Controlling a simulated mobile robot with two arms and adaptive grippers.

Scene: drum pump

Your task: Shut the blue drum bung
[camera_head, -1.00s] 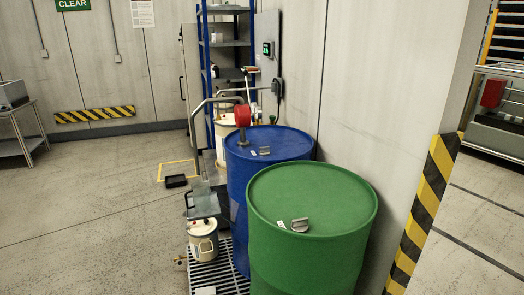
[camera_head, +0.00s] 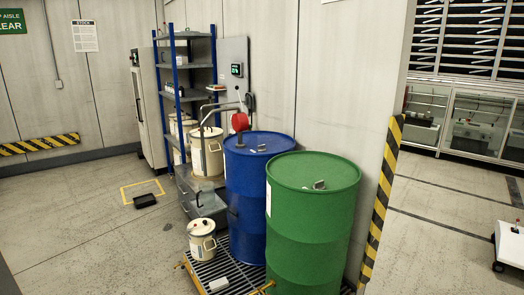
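The blue drum (camera_head: 248,200) stands upright on a grated floor pallet, behind and left of a green drum. On its lid a small grey bung fitting (camera_head: 262,148) shows near the right side; it is too small to tell whether it is open or shut. A red pump (camera_head: 240,122) with a bent grey pipe rises from the left part of the same lid. Neither of my grippers is in view.
The green drum (camera_head: 312,222) stands in front at the right. A cream lidded pail (camera_head: 202,240) sits on the grating (camera_head: 215,268) at left. A blue-framed shelf (camera_head: 190,80) stands behind. The floor at left is mostly clear. A striped post edge (camera_head: 382,200) borders the right.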

